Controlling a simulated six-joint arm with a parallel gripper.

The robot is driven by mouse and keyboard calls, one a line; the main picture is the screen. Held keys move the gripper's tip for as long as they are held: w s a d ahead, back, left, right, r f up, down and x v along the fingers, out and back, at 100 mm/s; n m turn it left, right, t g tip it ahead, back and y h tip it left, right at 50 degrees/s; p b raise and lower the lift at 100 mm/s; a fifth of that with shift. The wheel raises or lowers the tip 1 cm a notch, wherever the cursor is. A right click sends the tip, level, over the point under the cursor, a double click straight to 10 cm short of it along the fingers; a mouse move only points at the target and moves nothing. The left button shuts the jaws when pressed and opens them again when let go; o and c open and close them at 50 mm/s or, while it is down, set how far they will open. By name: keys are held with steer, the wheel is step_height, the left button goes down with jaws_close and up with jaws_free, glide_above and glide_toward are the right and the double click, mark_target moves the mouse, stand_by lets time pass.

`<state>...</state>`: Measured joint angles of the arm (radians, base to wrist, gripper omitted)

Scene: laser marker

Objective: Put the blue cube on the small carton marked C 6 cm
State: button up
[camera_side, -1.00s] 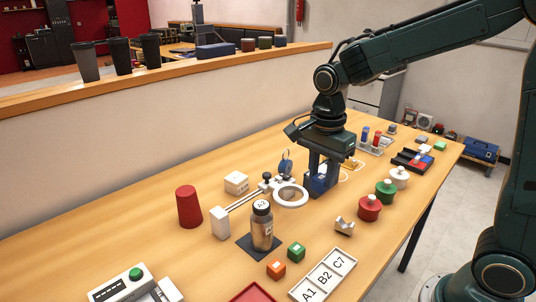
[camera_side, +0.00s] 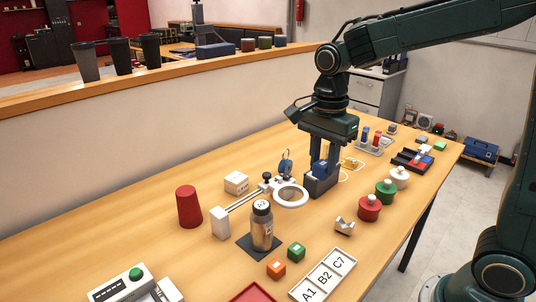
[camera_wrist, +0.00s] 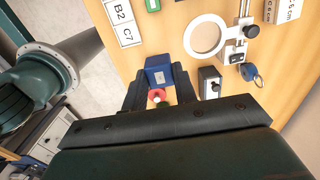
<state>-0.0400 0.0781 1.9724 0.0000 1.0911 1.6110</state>
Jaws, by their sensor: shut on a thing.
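The blue cube (camera_side: 320,168) is held between the fingers of my gripper (camera_side: 321,165). In the wrist view the cube (camera_wrist: 158,72) sits at the fingertips, with a pale patch on one face. In the side view a dark grey box (camera_side: 319,187) stands just below the cube; whether they touch is hard to tell. The small white carton (camera_side: 236,182) stands on the table to the left, beyond the magnifier. In the wrist view the carton (camera_wrist: 282,10) is cut by the top right corner, with "6 cm" lettering. Its top looks bare.
The magnifier ring (camera_side: 290,195) and its rod lie between my gripper and the carton. A blue tag (camera_side: 285,162) stands behind the ring. Red (camera_side: 369,208) and green knobbed weights stand right.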

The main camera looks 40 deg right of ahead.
steer(key=shift+w, duration=0.15)
steer(key=w, duration=1.8)
glide_above(236, 177)
step_height(236, 177, down, 7)
steer(key=shift+r, duration=0.15)
steer(key=shift+w, duration=0.1)
steer(key=shift+f, duration=2)
steer(key=shift+f, duration=0.1)
steer(key=shift+f, duration=1.9)
steer(key=shift+f, duration=0.15)
